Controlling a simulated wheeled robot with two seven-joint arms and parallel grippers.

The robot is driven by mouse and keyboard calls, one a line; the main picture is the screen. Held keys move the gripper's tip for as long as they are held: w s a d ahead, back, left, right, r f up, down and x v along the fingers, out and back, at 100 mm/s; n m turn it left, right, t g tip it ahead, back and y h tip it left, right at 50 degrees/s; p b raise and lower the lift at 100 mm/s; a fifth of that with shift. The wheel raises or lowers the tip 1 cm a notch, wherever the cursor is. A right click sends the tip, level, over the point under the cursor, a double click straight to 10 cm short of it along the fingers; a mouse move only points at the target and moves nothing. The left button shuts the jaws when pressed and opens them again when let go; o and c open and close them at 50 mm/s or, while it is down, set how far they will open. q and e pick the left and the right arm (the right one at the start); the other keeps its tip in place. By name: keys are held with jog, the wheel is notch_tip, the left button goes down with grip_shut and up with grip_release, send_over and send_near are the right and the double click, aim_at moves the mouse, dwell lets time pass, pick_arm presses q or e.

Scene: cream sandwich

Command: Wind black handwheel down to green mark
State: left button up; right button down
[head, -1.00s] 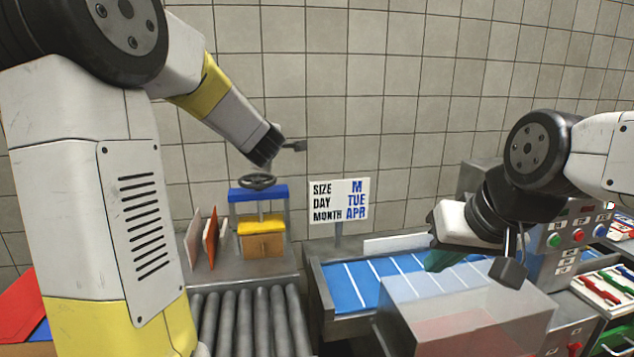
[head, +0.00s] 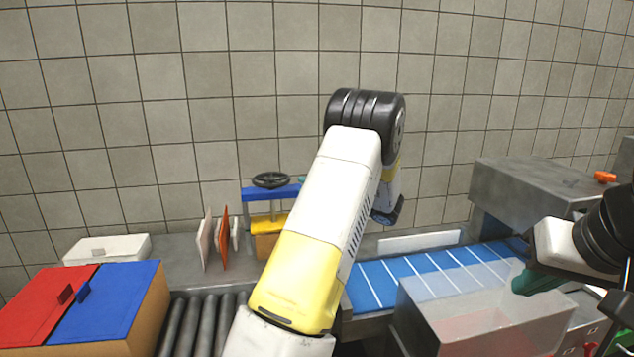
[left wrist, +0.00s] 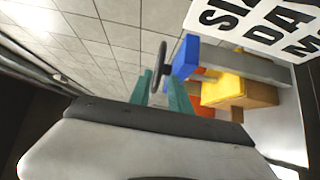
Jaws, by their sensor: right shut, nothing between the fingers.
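The black handwheel (head: 270,180) lies flat on top of a small press with a blue crossbar (head: 258,194). Below the crossbar is a yellow plate (head: 264,222) above a brown block (head: 265,246). I cannot make out a green mark. My left arm hides the press's right side in the head view. In the left wrist view, my left gripper (left wrist: 160,92) has two teal fingers apart and empty, with the handwheel (left wrist: 160,66) just beyond their tips. A bit of teal finger (head: 302,180) shows right of the wheel. My right gripper (head: 535,280) is shut and empty.
Upright boards (head: 221,238) stand left of the press. A box with red and blue lids (head: 118,295) is at the left, beside rollers (head: 205,325). A blue conveyor (head: 375,280) and a clear-sided box (head: 480,310) are right. A sign (left wrist: 265,22) stands near the press.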

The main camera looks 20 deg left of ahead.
aim_at(289, 182)
pick_arm(q)
jog(key=x, duration=0.7)
jog(key=shift+a, duration=0.35)
grip_shut()
